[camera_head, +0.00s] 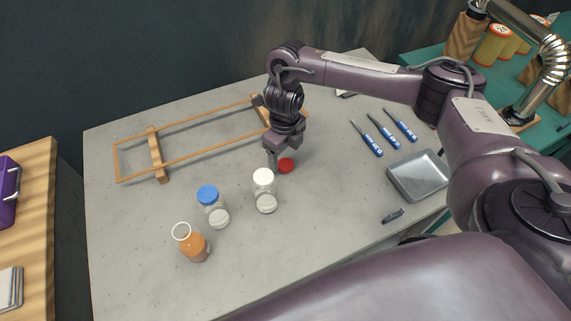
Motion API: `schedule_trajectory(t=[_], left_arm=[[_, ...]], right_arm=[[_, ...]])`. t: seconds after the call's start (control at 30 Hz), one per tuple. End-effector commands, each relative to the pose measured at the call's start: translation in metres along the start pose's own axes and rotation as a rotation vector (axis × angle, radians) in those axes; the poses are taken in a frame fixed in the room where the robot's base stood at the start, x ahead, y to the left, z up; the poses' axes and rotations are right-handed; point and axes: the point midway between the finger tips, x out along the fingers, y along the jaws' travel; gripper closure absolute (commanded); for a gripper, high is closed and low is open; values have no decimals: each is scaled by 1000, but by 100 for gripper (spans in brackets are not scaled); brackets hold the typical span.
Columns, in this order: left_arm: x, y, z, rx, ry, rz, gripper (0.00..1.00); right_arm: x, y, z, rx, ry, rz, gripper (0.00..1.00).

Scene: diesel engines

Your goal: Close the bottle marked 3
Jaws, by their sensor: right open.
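An open orange bottle (192,244) with a bare rim stands at the front left of the grey table. A bottle with a blue cap (213,206) and a bottle with a white cap (265,191) stand behind it and to its right. I cannot read any number on the bottles. A red cap (286,166) lies on the table behind the white-capped bottle. My right gripper (281,158) points down at the red cap, open, with its fingers close to it. I cannot tell whether they touch it. My left gripper is out of view.
A wooden frame (157,155) lies at the back left. A small dark object (392,216) lies near the front edge.

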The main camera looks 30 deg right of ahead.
Motion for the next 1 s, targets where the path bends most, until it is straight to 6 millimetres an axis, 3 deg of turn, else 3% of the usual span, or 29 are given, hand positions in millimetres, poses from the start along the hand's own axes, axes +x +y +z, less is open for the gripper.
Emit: schedule_trajectory(t=[0.23, 0.67, 1.0], left_arm=[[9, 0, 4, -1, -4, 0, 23], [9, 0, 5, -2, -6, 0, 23], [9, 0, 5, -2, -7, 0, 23]], right_arm=[[34, 0, -2, 0, 2, 2, 29], [35, -1, -1, 0, -1, 0, 30], [35, -1, -1, 0, 0, 0, 75]])
